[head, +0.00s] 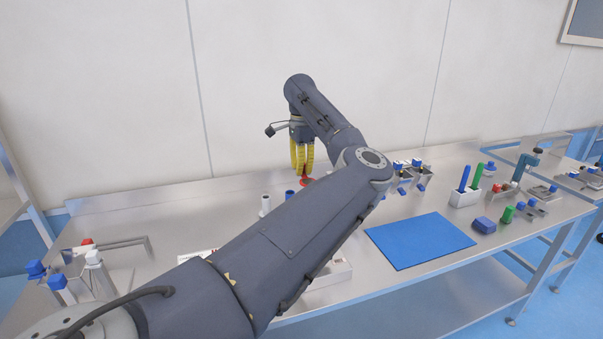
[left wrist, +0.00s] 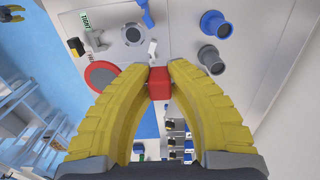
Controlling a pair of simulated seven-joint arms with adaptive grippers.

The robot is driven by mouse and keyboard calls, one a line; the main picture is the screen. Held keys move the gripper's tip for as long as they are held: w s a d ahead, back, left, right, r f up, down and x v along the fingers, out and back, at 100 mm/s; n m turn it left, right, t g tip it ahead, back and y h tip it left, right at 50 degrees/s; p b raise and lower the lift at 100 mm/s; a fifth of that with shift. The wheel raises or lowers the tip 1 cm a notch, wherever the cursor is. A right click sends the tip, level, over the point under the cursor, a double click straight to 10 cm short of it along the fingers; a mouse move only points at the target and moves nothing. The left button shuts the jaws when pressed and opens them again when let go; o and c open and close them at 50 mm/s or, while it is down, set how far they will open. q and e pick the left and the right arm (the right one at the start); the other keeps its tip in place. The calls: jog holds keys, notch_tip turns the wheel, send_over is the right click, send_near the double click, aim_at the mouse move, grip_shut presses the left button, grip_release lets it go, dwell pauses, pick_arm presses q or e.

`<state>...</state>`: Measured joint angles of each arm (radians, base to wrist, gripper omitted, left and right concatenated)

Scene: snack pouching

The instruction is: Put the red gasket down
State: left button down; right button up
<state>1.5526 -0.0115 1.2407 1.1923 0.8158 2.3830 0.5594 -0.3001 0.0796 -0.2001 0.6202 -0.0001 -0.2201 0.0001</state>
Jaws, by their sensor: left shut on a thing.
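My left gripper (head: 303,174) is low over the back of the steel table, pointing down. Its yellow fingers are shut on the red gasket (left wrist: 158,83), which shows as a blocky red piece between the fingertips in the left wrist view. In the head view the gasket (head: 305,172) is small and partly hidden by the fingers. A red ring with a grey centre (left wrist: 102,76) lies beside the left finger in the wrist view. I cannot tell whether the held piece touches the table or the ring. A small yellow and dark shape at the wrist view's top left corner may be my right gripper (left wrist: 11,13).
A white cylinder (head: 265,204) and a blue-topped one stand close to the gripper. A blue mat (head: 420,240) lies right of my arm. A white holder (head: 465,197) with blue and green sticks stands further right. My forearm hides the table's middle.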

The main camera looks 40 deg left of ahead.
dwell(0.3)
pick_arm(q)
jog(key=shift+s+f, duration=0.1)
jog(key=shift+f, duration=0.3)
jog(key=s+a+f+n, duration=0.3)
jog(key=s+f, duration=0.8)
jog(key=s, duration=0.2)
jog(key=shift+m, duration=0.6)
jog(key=s+f, duration=0.1)
jog(key=s, duration=0.5)
jog(key=s+f, duration=0.2)
jog(key=s, duration=0.5)
jog(key=s+f, duration=0.1)
jog(key=s, duration=0.6)
jog(key=shift+s+d+f, duration=0.25)
jog(key=shift+d+f, duration=0.1)
jog(key=shift+s+m, duration=0.1)
jog(key=shift+m, duration=0.2)
jog(key=shift+f+m, duration=0.15)
jog(key=shift+m, duration=0.25)
jog(key=shift+f, duration=3.2)
